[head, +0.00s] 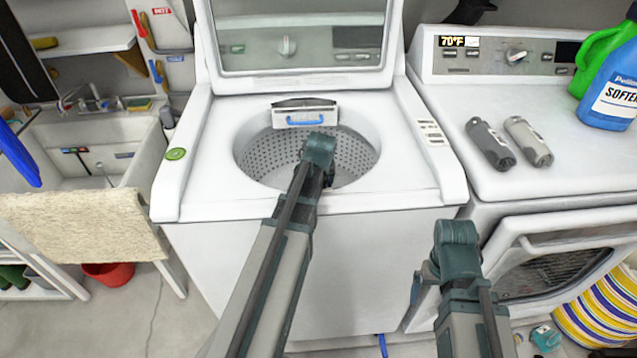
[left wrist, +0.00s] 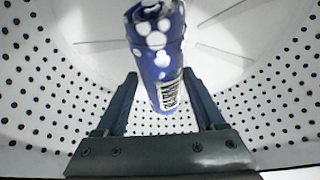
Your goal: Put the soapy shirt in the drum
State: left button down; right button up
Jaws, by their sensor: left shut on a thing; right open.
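The soapy shirt (left wrist: 157,50) is a blue roll with white suds-like spots and a pale label. In the left wrist view it stands between the fingers of my left gripper (left wrist: 159,80), which is shut on it. The perforated drum wall surrounds them, and the pale drum floor (left wrist: 225,50) lies beyond. In the head view my left arm reaches through the open top of the washer into the drum (head: 270,158); the arm hides the shirt there. My right gripper (head: 418,286) is open, low in front of the machines, mostly hidden by its own wrist.
The washer lid (head: 300,38) stands raised at the back. A dryer (head: 590,180) on the right carries two grey cylinders (head: 508,143), a blue softener bottle (head: 610,100) and a green jug (head: 597,55). A sink (head: 110,155) with a beige towel (head: 85,225) stands left.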

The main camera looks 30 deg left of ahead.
pick_arm(q)
grip_release()
jog(key=shift+s+f, duration=0.1)
jog(key=shift+r+p, duration=0.55)
jog(key=shift+r, duration=0.05)
jog(key=p+v, duration=1.1)
jog(key=v, duration=0.1)
jog(key=shift+d, duration=0.1)
jog(key=b+x, duration=1.1)
jog(key=x, duration=0.1)
jog(key=shift+f+b, duration=0.5)
jog(key=shift+f, duration=0.05)
